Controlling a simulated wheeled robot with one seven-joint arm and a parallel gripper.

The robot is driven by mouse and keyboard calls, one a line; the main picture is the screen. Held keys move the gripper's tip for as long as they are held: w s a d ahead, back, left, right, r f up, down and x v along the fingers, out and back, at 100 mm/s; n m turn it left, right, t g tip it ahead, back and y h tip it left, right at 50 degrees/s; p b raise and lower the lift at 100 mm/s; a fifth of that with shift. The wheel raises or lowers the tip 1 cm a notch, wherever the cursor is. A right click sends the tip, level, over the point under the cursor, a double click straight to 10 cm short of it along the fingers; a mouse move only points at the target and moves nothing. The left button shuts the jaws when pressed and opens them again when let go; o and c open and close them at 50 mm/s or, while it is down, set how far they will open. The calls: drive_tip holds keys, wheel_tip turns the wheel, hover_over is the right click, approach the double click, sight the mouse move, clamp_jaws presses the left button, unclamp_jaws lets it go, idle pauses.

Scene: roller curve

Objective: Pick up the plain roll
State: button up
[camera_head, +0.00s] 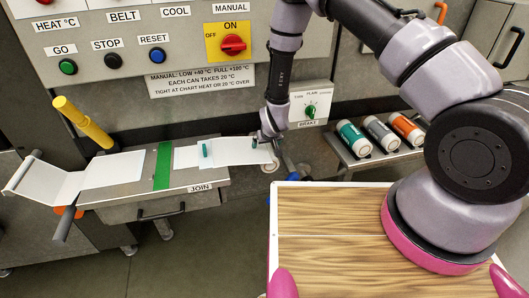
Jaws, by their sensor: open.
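My gripper (268,136) is small in the head view, at the right end of the join table, and points down. It is open, and no held object shows between its fingers. A white strip (233,153) lies on the table just left of and below the gripper. A pale round end (270,168) shows under the gripper at the table's right edge; I cannot tell whether it is a roll. No roll is clearly marked plain. A white sheet (57,180) hangs over a pale roller (18,173) at the far left.
A green band (163,166) crosses the join table (213,180). A yellow post (83,122) rises behind it. Teal (354,139), grey (381,133) and orange (407,128) cylinders lie on a right-hand shelf. A wood-topped surface (325,235) fills the front. A control panel (110,65) stands behind.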

drive_tip(key=x, duration=0.3)
drive_tip(key=shift+w+f, duration=0.1)
drive_tip(key=shift+f, duration=0.15)
drive_tip(key=shift+c, duration=0.3)
drive_tip(key=c, duration=1.5)
clamp_jaws()
drive_tip(key=shift+w+r, duration=0.1)
drive_tip(key=shift+r, duration=0.15)
